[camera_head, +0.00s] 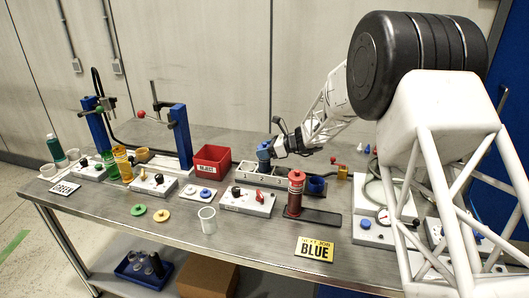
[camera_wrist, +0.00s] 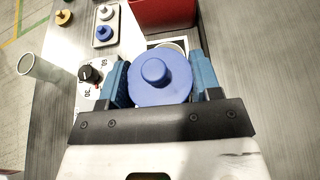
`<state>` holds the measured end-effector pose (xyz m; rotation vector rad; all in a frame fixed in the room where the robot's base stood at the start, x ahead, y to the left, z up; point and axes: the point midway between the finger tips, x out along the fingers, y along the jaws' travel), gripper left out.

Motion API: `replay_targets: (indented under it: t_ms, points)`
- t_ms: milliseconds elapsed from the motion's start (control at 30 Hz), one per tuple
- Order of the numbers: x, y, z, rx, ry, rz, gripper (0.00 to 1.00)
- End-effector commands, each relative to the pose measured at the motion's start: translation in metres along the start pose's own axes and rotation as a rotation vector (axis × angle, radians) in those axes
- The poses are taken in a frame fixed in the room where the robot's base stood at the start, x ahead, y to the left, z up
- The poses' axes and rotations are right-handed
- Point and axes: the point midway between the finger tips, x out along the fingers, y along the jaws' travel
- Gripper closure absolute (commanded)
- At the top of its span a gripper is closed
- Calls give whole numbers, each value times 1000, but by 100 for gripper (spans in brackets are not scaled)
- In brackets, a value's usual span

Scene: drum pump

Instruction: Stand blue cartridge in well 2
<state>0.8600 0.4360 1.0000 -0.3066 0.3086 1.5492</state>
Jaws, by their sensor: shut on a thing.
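The blue cartridge (camera_wrist: 160,82) is between my gripper's (camera_wrist: 160,84) two blue fingers in the wrist view. Its round top with a central knob faces the camera, and its lower part is hidden. In the head view my gripper (camera_head: 266,153) is over the light grey well block (camera_head: 280,182) at mid table. There the fingers and the cartridge blend into one blue shape. A pale round opening of the block (camera_wrist: 180,44) shows just beyond the cartridge in the wrist view. I cannot tell which well lies under the cartridge, or whether it touches the block.
A red bin (camera_head: 211,159) stands left of the block. A control box with a red lever (camera_head: 247,201) stands in front. A clear cup (camera_head: 207,219) stands near the front edge.

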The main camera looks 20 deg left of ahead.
Motion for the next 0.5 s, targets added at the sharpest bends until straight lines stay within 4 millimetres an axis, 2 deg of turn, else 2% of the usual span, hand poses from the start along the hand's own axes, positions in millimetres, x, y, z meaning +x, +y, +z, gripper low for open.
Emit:
replay_targets:
  t_ms: [100, 500]
  points:
    - [2, 0, -6, -1, 0, 0, 83]
    - [4, 0, -8, -1, 0, 0, 83]
